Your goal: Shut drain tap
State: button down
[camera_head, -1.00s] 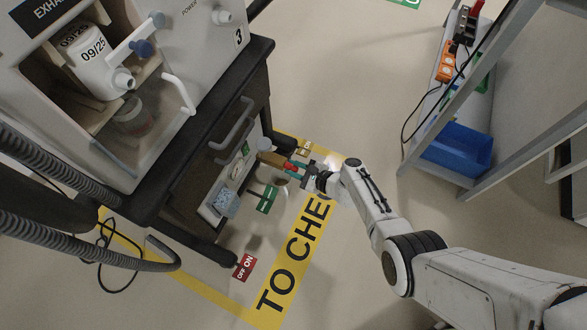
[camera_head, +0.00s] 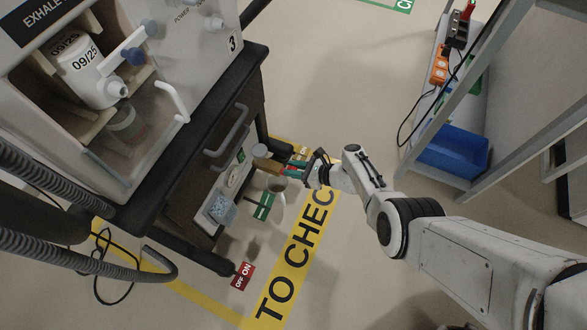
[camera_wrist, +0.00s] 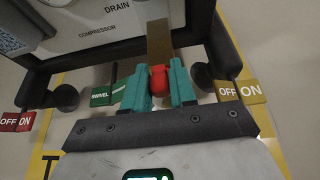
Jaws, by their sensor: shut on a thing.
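The drain tap shows in the wrist view as a flat brass-brown bar (camera_wrist: 160,42) with a red end (camera_wrist: 158,79), below the "DRAIN" and "COMPRESSOR" lettering. In the head view the brown bar (camera_head: 267,165) sticks out from the low end of the dark cart. My gripper (camera_wrist: 156,75), which also shows in the head view (camera_head: 297,169), has its teal fingers closed on either side of the red end. The joint behind the bar is hidden, so I cannot tell how far the tap is turned.
A pale cup (camera_head: 277,187) stands below the tap, near a green tag (camera_head: 263,206). Black wheels with a red OFF/ON tag (camera_wrist: 16,121) and a yellow one (camera_wrist: 239,91) flank my gripper. A shelf with a blue bin (camera_head: 454,151) stands right. The floor between is clear.

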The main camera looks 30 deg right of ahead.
jog(key=shift+f, duration=0.1)
jog(key=c, duration=1)
grip_release()
jog(key=shift+s, duration=0.1)
jog(key=shift+s+d+r+p, duration=0.2)
jog(key=shift+d+r+p, duration=0.05)
jog(key=shift+r+p, duration=0.1)
jog(key=p+v, duration=0.5)
jog(key=v, duration=0.5)
jog(key=shift+f, duration=0.15)
